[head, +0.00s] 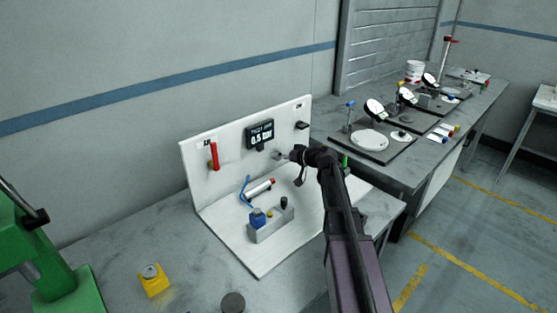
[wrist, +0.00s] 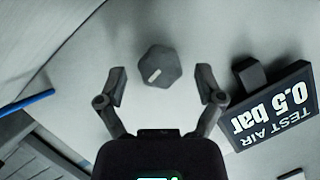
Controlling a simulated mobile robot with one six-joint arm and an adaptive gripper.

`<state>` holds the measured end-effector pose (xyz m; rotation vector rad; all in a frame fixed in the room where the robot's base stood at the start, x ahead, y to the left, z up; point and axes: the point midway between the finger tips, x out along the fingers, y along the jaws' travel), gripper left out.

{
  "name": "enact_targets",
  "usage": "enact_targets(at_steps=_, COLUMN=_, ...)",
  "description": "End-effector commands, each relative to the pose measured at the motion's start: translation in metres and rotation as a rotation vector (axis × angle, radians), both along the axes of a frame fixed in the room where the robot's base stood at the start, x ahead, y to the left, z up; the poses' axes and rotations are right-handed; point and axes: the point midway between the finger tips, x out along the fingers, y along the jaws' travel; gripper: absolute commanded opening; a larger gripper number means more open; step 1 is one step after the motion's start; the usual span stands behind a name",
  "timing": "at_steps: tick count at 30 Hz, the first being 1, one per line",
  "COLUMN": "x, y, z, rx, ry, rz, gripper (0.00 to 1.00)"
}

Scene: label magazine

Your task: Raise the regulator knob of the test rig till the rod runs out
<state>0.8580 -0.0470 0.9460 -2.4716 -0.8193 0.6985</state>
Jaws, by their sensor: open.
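The regulator knob (wrist: 158,67) is a dark grey, six-sided knob with a pale mark on its face, on the white upright panel (head: 233,171) of the test rig. In the wrist view my gripper (wrist: 162,85) is open, one finger on each side of the knob, with gaps to both. In the head view my gripper (head: 288,156) is at the panel, just below the display.
A red lever (head: 213,157) hangs on the panel's left. A grey block (head: 270,225) with a blue part and a blue hose stands on the rig base. A yellow button box (head: 154,281) and a green machine (head: 55,265) are at front left. Another bench (head: 430,150) stands right.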

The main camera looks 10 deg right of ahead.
Motion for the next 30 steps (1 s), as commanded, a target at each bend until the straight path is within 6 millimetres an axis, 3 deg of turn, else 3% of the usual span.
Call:
enact_targets(at_steps=16, x=0.0093, y=0.0087, z=-0.0042, rx=0.000, ry=0.000, rz=0.000, gripper=0.87)
enact_targets(at_steps=24, x=0.0093, y=0.0087, z=-0.0042, rx=0.000, ry=0.000, rz=0.000, gripper=0.06)
enact_targets(at_steps=30, x=0.0097, y=0.0087, z=-0.0047, rx=0.008, ry=0.004, rz=0.001, gripper=0.05)
